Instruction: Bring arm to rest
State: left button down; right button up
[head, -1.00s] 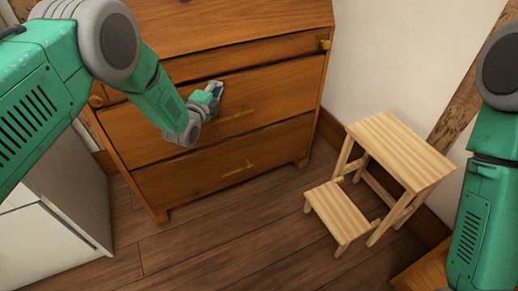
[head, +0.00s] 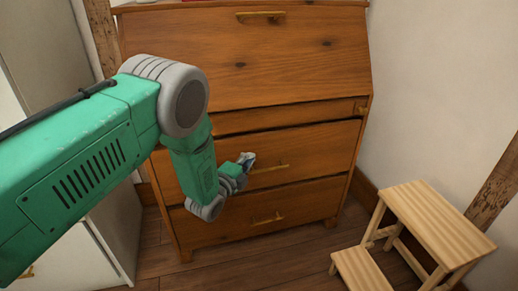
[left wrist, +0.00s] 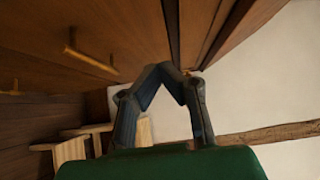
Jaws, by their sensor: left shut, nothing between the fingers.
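My left arm is green and grey and comes in from the left in the head view. Its left gripper (head: 247,159) is in front of the wooden bureau (head: 285,68), near the handle of the upper of its two large drawers (head: 310,148). In the left wrist view the fingers of the left gripper (left wrist: 162,68) meet at their tips, with nothing between them. I cannot tell from the head view how far the gripper stands off the drawer front. My right gripper is not in view.
A pale wooden step stool (head: 440,222) stands on the floor at the right, near the white wall (head: 435,90). A white cabinet (head: 70,245) stands at the left, beside the bureau. Plank floor (head: 270,262) is clear in front of the bureau.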

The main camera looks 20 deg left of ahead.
pick_arm(q)
jog(key=s+a+f+n+g+y+p, duration=0.15)
jog(key=s+f+n+g+p, duration=0.35)
jog(key=s, duration=0.7)
jog(key=s+a+f+n+g+y+p, duration=0.15)
jog(key=s+f+n+g, duration=0.35)
jog(key=s, duration=0.8)
jog(key=s+r+n+g+p, duration=0.2)
jog(key=s+n+g, duration=0.1)
jog(key=s, duration=0.8)
jog(key=s+r+n+g+p, duration=0.2)
jog(key=s+n+g, duration=0.2)
jog(key=s, duration=0.6)
jog(key=shift+s+a+r+n, duration=0.25)
jog(key=shift+s+a+n, duration=0.1)
jog(key=shift+n, duration=0.95)
jog(key=shift+d+r, duration=0.1)
jog(key=shift+d, duration=0.1)
